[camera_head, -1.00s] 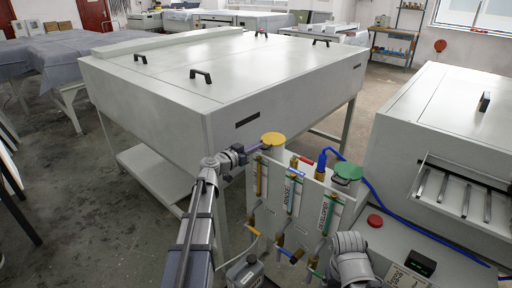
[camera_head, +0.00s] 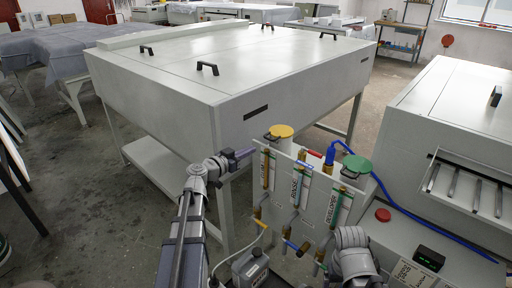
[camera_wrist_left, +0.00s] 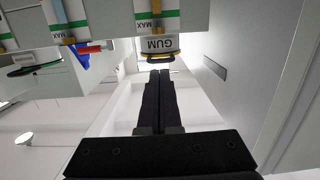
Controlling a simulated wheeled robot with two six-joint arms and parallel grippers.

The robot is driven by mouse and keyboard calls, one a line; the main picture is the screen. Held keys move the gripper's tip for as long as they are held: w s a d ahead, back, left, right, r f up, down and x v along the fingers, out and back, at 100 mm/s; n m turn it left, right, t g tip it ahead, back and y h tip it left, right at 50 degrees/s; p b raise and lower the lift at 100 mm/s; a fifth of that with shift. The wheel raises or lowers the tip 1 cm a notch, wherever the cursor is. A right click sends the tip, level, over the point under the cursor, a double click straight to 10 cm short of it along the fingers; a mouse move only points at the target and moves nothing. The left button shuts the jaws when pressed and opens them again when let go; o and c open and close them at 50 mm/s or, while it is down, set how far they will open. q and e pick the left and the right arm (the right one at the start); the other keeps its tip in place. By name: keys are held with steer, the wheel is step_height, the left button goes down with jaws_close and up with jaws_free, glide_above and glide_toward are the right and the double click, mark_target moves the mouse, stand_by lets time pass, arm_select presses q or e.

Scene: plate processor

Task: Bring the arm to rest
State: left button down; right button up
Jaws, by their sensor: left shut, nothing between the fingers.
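My left gripper (camera_head: 238,157) is in the head view, just left of the white gauge panel (camera_head: 284,215) and in front of the large grey machine. In the left wrist view its two dark fingers (camera_wrist_left: 160,74) lie together with nothing between them. The fingertips point toward the GUM container (camera_wrist_left: 158,42), and I cannot tell the exact gap. My left arm (camera_head: 186,235) comes up from the bottom. Part of my right arm (camera_head: 352,255) shows at the lower middle; its gripper is out of view.
The yellow lid (camera_head: 281,131) and green lid (camera_head: 356,166) top containers at the panel. The large grey machine (camera_head: 165,95) fills the background left of centre. A blue hose (camera_head: 385,190) runs right past a red button (camera_head: 383,215). Open floor (camera_head: 90,200) lies at the left.

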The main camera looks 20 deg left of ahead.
arm_select(q)
steer(key=shift+s+a+f, duration=0.2)
steer(key=shift+s+f, duration=0.1)
steer(key=shift+s, duration=0.2)
